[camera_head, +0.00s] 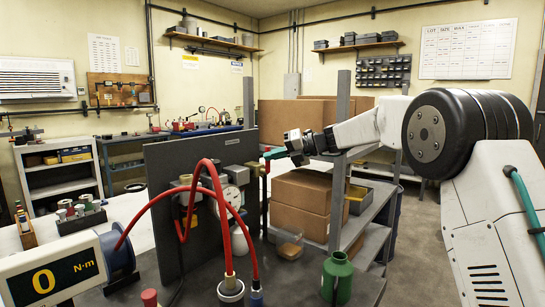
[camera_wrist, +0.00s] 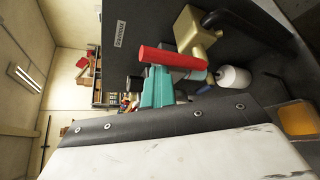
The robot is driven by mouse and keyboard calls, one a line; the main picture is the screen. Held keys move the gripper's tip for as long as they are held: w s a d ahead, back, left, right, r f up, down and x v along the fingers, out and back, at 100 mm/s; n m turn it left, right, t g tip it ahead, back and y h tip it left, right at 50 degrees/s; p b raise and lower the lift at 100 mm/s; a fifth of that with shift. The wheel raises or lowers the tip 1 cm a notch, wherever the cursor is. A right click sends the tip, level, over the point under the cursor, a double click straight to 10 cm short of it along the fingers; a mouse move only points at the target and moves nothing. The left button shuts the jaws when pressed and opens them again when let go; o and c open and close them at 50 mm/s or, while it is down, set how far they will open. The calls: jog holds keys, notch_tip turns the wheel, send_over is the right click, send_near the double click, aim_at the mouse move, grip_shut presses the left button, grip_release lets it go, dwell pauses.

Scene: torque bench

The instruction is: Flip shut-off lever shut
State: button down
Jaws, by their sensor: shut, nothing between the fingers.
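The shut-off lever has a red grip (camera_wrist: 170,57) and sits beside a brass valve body (camera_wrist: 196,32) in the wrist view. In the head view the brass fitting (camera_head: 255,168) is at the right edge of the dark upright panel, with the red lever (camera_head: 267,168) by it. My gripper (camera_wrist: 158,92) has teal fingers, shut and empty, close alongside the red grip. In the head view my gripper (camera_head: 273,154) reaches in from the right at the lever's height. I cannot tell whether the fingers touch the lever.
The dark panel (camera_head: 165,215) carries a dial gauge (camera_head: 231,198) and red hoses (camera_head: 249,235). A white bottle (camera_wrist: 234,76) is near the valve. Cardboard boxes (camera_head: 300,192) sit on a grey rack behind. A green jug (camera_head: 337,277) stands in front on the bench.

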jog(key=shift+w+d+r, duration=0.1)
jog(key=shift+w+r, duration=0.05)
dwell(0.3)
jog(key=s+d, duration=0.5)
jog(key=d, duration=0.2)
jog(key=shift+s+d, duration=0.3)
jog(key=shift+s, duration=0.05)
